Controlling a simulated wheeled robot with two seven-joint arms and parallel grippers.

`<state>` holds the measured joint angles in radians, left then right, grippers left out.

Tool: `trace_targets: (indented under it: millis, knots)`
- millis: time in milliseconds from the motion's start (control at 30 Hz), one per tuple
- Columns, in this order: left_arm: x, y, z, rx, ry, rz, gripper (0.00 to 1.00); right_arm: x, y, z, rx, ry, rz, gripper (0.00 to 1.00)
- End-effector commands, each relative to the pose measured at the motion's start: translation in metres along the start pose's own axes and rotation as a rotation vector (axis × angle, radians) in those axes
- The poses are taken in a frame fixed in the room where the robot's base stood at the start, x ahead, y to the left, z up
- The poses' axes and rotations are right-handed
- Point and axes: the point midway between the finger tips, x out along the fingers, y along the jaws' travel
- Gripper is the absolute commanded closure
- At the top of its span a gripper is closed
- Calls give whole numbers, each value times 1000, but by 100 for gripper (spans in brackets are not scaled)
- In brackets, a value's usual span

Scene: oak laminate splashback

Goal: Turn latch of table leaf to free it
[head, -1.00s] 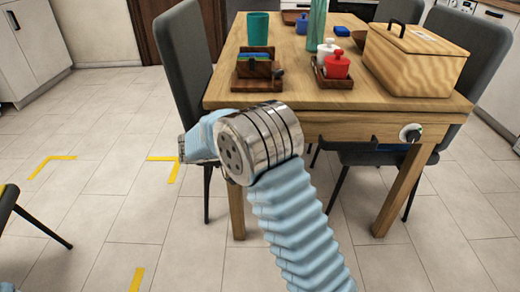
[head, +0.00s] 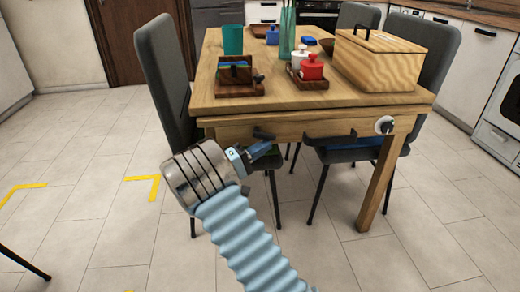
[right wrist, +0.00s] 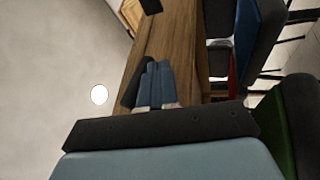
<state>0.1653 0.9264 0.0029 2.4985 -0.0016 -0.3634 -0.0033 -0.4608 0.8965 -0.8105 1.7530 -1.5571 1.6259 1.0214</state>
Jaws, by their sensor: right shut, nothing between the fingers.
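The wooden table (head: 285,98) stands ahead, with a wooden front rail (head: 225,133) below its top. The latch, a round white plate with a dark knob (head: 384,125), sits at the right end of this rail. My right gripper (head: 266,150) is shut and empty, in front of the rail's left-middle part, well left of the latch and apart from it. Its closed blue-grey fingers (right wrist: 156,85) show in the right wrist view against brown wood; I cannot make out the latch there. My left gripper is out of view.
A black bar-like fitting (head: 330,139) sticks out under the rail. Grey chairs (head: 163,65) stand at the left and right sides. A wooden box (head: 377,62), red pot (head: 312,67) and teal cup (head: 233,40) are on the table.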

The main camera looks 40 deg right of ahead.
Motion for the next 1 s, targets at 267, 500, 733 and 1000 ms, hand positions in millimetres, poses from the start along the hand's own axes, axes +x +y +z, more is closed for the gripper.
trace_targets:
  millis: [267,500,733,1000]
  knots:
    - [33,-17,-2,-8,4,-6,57,-26,-43,-6,-2,0,2,100]
    - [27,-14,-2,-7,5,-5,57,-81,-32,-7,-1,2,1,100]
    - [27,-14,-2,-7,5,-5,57,-112,-31,-7,-1,-1,2,100]
    - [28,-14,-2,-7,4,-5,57,-120,-31,-6,-2,-3,1,100]
